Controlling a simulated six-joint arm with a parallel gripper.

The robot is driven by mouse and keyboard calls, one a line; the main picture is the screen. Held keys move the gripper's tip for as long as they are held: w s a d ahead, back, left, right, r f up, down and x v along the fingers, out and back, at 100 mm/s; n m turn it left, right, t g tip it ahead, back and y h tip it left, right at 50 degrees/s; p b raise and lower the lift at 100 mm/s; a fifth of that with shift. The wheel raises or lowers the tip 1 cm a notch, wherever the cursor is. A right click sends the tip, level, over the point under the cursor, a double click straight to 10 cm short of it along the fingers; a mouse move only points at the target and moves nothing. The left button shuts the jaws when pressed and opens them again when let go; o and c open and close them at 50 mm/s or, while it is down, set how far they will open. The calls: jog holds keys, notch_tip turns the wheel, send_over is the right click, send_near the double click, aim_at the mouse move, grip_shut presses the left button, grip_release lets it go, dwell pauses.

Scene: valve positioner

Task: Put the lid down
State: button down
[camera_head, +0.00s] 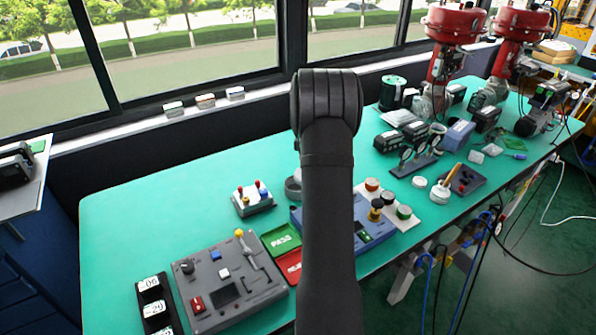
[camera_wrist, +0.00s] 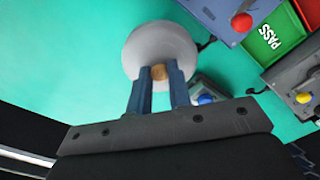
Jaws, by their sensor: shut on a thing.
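A round pale grey lid (camera_wrist: 160,40) with a brownish knob (camera_wrist: 158,72) shows in the wrist view. The two blue fingers of my gripper (camera_wrist: 159,78) are shut on the lid at its knob. The lid is over the green table; I cannot tell whether it touches it. In the head view my own arm hides the gripper and most of what lies behind it. A grey round part (camera_head: 293,187) peeks out left of my arm; I cannot tell if it is the lid.
A blue device (camera_head: 375,222) lies partly behind my arm. A green PASS tray (camera_head: 281,239), a red tray (camera_head: 289,266), a grey control panel (camera_head: 222,282) and a small button box (camera_head: 253,200) stand near. The table's left part (camera_head: 140,215) is clear.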

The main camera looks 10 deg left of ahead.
jog(key=s+d+r, duration=0.2)
jog(key=d+r, duration=0.3)
jog(key=d, duration=0.2)
jog(key=s+a+f, duration=0.2)
jog(key=s+a, duration=0.6)
jog(key=a, duration=0.2)
jog(key=s+a+f, duration=0.2)
jog(key=s+a, duration=0.5)
jog(key=a, duration=0.4)
jog(key=shift+m, duration=0.4)
jog(key=s+a+f, duration=0.1)
jog(key=a+f, duration=0.1)
jog(key=a, duration=0.1)
jog(key=a+f, duration=0.2)
jog(key=a, duration=0.2)
jog(key=s+a+f, duration=0.1)
jog(key=a+f, duration=0.1)
jog(key=a, duration=0.2)
jog(key=shift+s+f, duration=0.2)
jog(key=shift+s, duration=0.15)
jog(key=shift+a+f, duration=0.15)
jog(key=shift+f, duration=2)
